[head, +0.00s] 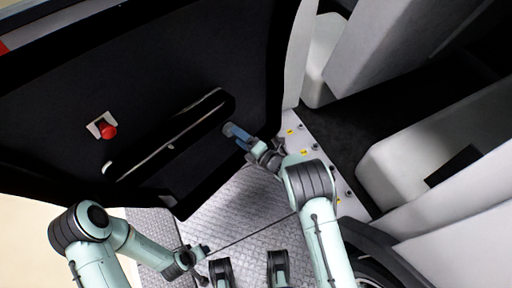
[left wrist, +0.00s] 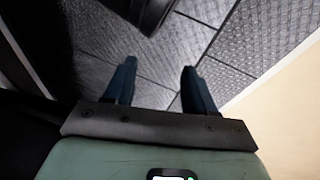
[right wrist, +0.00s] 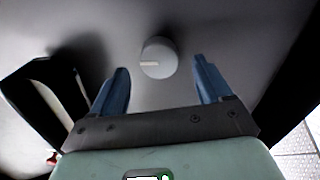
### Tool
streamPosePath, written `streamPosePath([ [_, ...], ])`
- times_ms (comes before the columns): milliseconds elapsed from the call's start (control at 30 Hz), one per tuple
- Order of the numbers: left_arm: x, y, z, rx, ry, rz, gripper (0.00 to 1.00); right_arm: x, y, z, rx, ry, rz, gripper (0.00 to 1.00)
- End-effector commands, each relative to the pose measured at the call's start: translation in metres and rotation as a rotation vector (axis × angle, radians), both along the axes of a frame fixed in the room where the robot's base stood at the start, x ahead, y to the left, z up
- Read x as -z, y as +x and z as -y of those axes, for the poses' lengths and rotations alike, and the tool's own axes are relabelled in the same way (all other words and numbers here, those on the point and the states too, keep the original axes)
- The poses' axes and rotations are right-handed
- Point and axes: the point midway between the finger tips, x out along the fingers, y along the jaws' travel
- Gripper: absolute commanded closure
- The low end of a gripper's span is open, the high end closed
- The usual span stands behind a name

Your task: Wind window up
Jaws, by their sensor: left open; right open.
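A round pale grey knob (right wrist: 158,62) with a light line on its face sits on the door panel (right wrist: 125,20) in the right wrist view, between and just beyond my fingers. My right gripper (head: 230,131) is open and empty, near the right end of the armrest on the dark door (head: 190,55). It also shows in the right wrist view (right wrist: 162,78), apart from the knob. In the head view I cannot make out the knob. My left gripper (left wrist: 158,75) is open and empty above the metal floor, away from the door. The window glass cannot be made out.
The long black armrest (head: 165,140) juts from the door beside my right gripper. A red knob (head: 108,131) on a pale plate is further left. White seats (head: 420,165) stand at the right. The patterned metal floor (head: 240,205) is mostly clear.

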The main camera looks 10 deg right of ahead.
Motion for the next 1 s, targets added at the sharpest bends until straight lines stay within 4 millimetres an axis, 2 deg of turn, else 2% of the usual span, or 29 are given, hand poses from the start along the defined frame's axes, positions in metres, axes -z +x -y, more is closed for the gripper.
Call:
streamPosePath([
  [33,-0.006,-0.004,0.002,0.005,-0.005,-0.009,0.45,-0.003,-0.009,0.010,0.005,-0.001,-0.002,0.22],
  [200,-0.014,-0.017,0.010,0.020,-0.023,-0.044,0.45,-0.003,-0.040,0.035,0.005,0.000,-0.001,0.22],
  [400,-0.019,-0.026,0.014,0.029,-0.034,-0.067,0.45,-0.002,-0.066,0.056,0.003,-0.001,0.000,0.22],
  [600,-0.021,-0.030,0.016,0.033,-0.040,-0.078,0.45,-0.001,-0.076,0.065,0.003,-0.001,0.002,0.22],
  [1000,-0.020,-0.030,0.016,0.034,-0.040,-0.079,0.45,-0.001,-0.077,0.065,0.002,-0.001,0.002,0.22],
])
